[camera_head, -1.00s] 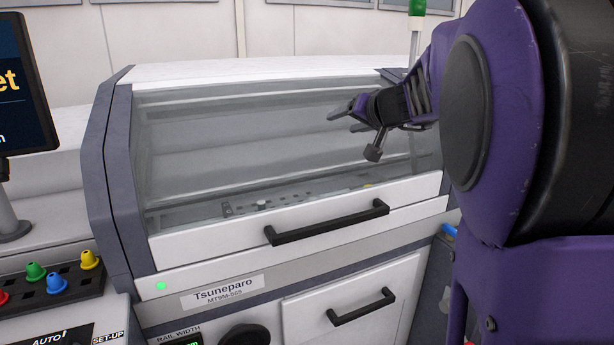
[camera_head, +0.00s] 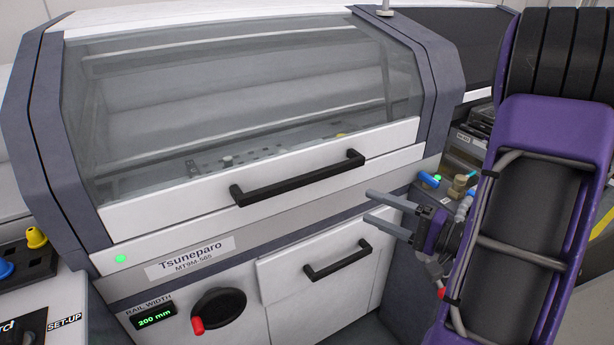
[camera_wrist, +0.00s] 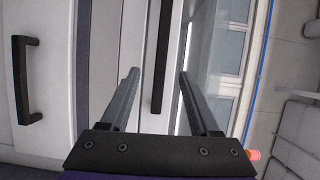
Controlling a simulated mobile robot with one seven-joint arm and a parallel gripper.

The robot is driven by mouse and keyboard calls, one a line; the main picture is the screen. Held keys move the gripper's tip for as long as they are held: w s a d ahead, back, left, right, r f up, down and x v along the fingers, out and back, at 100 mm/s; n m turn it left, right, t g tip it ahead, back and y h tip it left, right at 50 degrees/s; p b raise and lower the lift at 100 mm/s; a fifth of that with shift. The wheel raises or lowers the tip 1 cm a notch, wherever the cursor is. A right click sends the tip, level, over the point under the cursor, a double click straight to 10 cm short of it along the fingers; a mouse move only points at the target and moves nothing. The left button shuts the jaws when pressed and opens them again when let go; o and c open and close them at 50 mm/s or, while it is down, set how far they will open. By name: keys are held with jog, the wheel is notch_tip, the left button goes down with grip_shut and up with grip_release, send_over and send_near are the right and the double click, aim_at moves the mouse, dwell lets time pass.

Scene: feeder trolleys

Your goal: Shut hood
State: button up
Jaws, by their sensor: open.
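The hood (camera_head: 245,92) of the machine is a clear slanted window with a white lower edge, and it sits down on the machine front. Its black bar handle (camera_head: 298,178) runs along that white edge. The hood handle also shows in the wrist view (camera_wrist: 162,60), between and beyond the two fingers. My gripper (camera_head: 376,208) is open and empty, to the right of and a little below the hood handle in the head view. Its fingers (camera_wrist: 155,90) are apart and do not appear to touch the handle.
Below the hood are a drawer with a black handle (camera_head: 338,260), a black knob with a red grip (camera_head: 215,312) and a rail width display (camera_head: 153,317). Small coloured fittings (camera_head: 430,180) stand on the right. A button panel (camera_head: 25,255) is at the left.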

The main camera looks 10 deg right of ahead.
aim_at(310, 180)
jog(key=x, duration=0.8)
jog(key=p+x, duration=0.1)
jog(key=x, duration=0.8)
jog(key=shift+w+r, duration=0.1)
jog(key=shift+r, duration=0.15)
grip_shut()
dwell(0.7)
